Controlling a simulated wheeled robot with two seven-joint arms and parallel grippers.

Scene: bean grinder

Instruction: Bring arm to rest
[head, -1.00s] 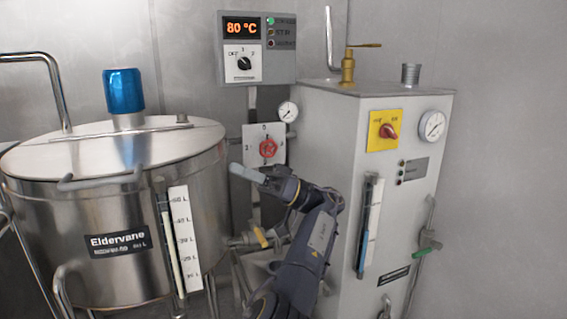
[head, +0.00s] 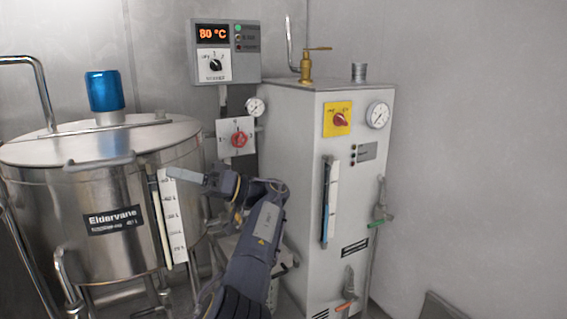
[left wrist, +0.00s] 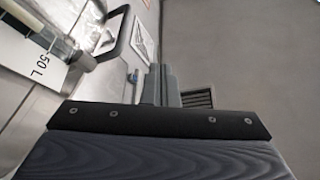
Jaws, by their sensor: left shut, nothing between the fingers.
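My left arm comes up from the bottom middle of the head view. Its gripper (head: 188,178) points left, with its fingers shut and empty. The fingertips appear in front of the upper part of the white litre scale (head: 171,225) on the steel kettle (head: 125,245); I cannot tell the exact gap. The gripper also shows in the left wrist view (left wrist: 160,84), with its fingers together and the scale's "50 L" mark at left. My right gripper is not in view.
A grey boiler cabinet (head: 285,130) with a yellow switch plate (head: 337,118) and gauge (head: 378,115) stands right of my arm. A control box (head: 247,62) reading 80 °C and a red knob (head: 239,140) are behind. The floor at right looks mostly clear.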

